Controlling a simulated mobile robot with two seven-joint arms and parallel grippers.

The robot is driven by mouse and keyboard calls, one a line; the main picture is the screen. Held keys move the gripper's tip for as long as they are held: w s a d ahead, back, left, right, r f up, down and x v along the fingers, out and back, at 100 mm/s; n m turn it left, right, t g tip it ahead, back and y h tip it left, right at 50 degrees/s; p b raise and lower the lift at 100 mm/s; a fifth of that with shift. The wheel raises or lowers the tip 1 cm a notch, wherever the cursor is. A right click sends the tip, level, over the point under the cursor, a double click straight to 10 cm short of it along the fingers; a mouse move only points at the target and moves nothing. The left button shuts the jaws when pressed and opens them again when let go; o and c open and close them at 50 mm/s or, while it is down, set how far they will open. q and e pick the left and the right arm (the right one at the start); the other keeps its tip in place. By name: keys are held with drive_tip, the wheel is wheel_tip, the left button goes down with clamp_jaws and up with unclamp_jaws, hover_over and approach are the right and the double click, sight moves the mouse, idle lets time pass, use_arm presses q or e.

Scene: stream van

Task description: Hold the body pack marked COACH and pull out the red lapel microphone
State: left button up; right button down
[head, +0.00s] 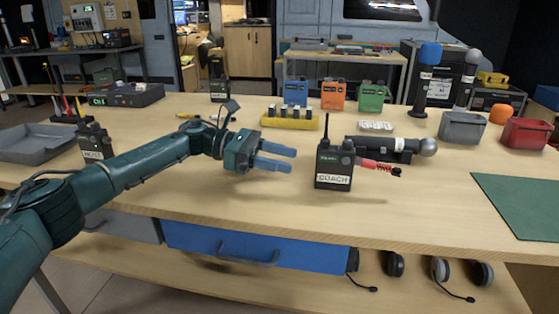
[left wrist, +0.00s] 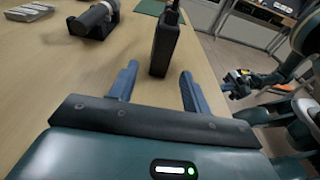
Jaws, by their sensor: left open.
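The black body pack marked COACH (head: 333,167) stands upright on the workbench, antenna up. A red plug with a red coiled lead (head: 367,163) and a small black end shows at its right side; whether it is seated in the pack I cannot tell. My left gripper (head: 292,159) is open and empty, to the left of the pack and pointing at it. In the left wrist view the pack (left wrist: 166,42) stands ahead, between the lines of the two spread fingers; the red lead is not visible there. My right gripper (left wrist: 238,80) shows small at the right, its jaws unclear.
A dark cylindrical microphone in a cradle (head: 395,148) lies close behind and right of the pack. Another pack marked HOST (head: 95,145) stands at the left. A yellow battery tray (head: 291,120) is behind. A green mat (head: 520,200) lies at the right. The bench front is clear.

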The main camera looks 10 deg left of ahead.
sight(326, 169)
use_arm(q)
drive_tip(key=shift+s+d, duration=0.1)
drive_tip(key=shift+d, duration=0.4)
drive_tip(key=d, duration=0.3)
drive_tip(key=d+f, duration=0.1)
drive_tip(key=d, duration=0.2)
drive_tip(key=shift+d+f, duration=0.15)
drive_tip(key=shift+d, duration=1.05)
drive_tip(key=shift+c, duration=0.6)
